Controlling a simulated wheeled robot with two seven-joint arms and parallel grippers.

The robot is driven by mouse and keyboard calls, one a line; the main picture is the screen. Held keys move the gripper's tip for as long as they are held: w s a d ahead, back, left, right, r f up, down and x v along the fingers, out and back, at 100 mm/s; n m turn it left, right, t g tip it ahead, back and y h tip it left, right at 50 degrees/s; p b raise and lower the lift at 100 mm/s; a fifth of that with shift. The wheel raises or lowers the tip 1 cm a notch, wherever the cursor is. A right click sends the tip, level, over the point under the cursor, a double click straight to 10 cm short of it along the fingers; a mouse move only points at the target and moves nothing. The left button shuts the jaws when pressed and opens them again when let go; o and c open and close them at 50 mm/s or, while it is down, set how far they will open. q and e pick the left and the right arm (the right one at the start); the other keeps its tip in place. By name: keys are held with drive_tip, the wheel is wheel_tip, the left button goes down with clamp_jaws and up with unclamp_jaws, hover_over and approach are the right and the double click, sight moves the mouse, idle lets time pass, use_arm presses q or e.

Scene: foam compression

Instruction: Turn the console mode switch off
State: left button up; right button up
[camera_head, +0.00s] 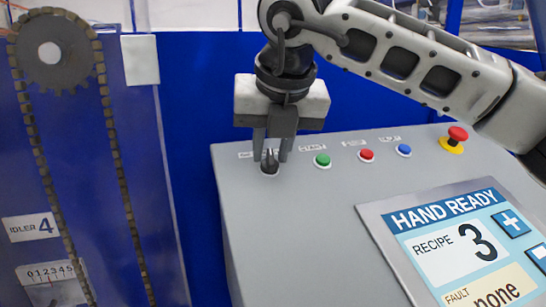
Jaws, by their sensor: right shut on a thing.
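The grey console (290,230) has a sloped top. Its black mode switch (269,167) is a small knob at the console's top left corner. My right gripper (270,158) points down with its fingers shut around the knob. The fingers partly cover the switch and its label, so its exact setting cannot be read. My left gripper does not show.
Green (322,160), red (366,155) and blue (403,150) buttons run to the right of the switch, then a red emergency stop (457,135) on yellow. A screen (470,245) reads "HAND READY", recipe 3, fault none. A chain and sprocket (52,52) are at left.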

drive_tip(key=n, duration=0.5)
drive_tip(key=shift+a+n+y, duration=0.15)
drive_tip(key=shift+n+y, duration=0.15)
drive_tip(key=shift+n, duration=0.1)
drive_tip(key=n, duration=0.5)
drive_tip(key=shift+s+a+n+g+y, duration=0.1)
drive_tip(key=shift+s+n+g+y, duration=0.1)
drive_tip(key=shift+n+g+y, duration=0.1)
drive_tip(key=o, duration=0.7)
drive_tip(key=shift+c, duration=0.2)
drive_tip(key=v, duration=1.6)
